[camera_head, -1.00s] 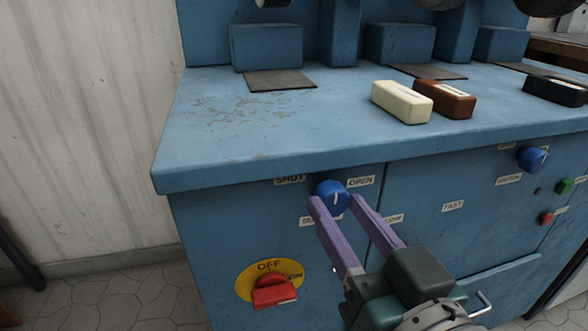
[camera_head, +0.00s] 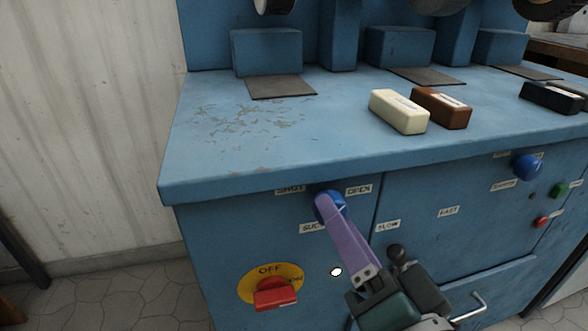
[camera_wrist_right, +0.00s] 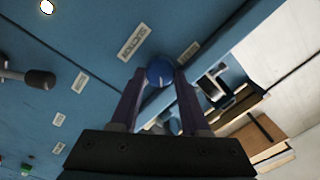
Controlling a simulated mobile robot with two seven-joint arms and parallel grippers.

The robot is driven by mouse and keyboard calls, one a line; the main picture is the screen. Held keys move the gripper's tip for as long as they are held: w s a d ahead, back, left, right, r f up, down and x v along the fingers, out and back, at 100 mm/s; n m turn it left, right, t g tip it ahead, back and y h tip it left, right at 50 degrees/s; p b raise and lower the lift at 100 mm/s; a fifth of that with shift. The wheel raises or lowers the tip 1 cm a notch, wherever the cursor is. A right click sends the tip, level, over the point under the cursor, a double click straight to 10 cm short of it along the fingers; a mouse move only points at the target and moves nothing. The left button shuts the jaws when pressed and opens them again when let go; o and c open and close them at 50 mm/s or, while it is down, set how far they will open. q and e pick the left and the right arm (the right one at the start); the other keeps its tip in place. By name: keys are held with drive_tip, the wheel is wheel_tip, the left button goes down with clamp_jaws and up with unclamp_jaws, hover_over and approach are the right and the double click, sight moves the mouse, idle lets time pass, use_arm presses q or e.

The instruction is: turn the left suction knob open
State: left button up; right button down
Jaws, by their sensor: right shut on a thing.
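The left suction knob (camera_head: 334,206) is a round blue knob on the cabinet front, between the "SHUT" label (camera_head: 290,190) and the "OPEN" label (camera_head: 358,190). My right gripper (camera_head: 322,203) is shut on it; its purple fingers largely overlap in the head view and hide part of the knob and its pointer line. In the right wrist view the knob (camera_wrist_right: 160,74) sits between the two fingertips (camera_wrist_right: 159,78). A "SUCTION" label (camera_wrist_right: 134,42) shows beside it. My left gripper is not in view.
A red switch (camera_head: 275,294) on a yellow OFF/ON plate is below left of the knob. Another blue knob (camera_head: 527,166) is at the right. A cream block (camera_head: 398,111) and a brown block (camera_head: 441,108) lie on the blue bench top (camera_head: 240,130).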

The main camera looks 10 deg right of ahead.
drive_tip(key=m+b, duration=0.1)
drive_tip(key=m, duration=0.8)
drive_tip(key=shift+f+h, duration=0.1)
drive_tip(key=shift+h, duration=0.2)
drive_tip(key=shift+m, duration=0.3)
drive_tip(key=shift+c, duration=1.9)
unclamp_jaws()
drive_tip(key=s, duration=1)
drive_tip(key=shift+d+f+p, duration=0.15)
drive_tip(key=shift+p, duration=0.25)
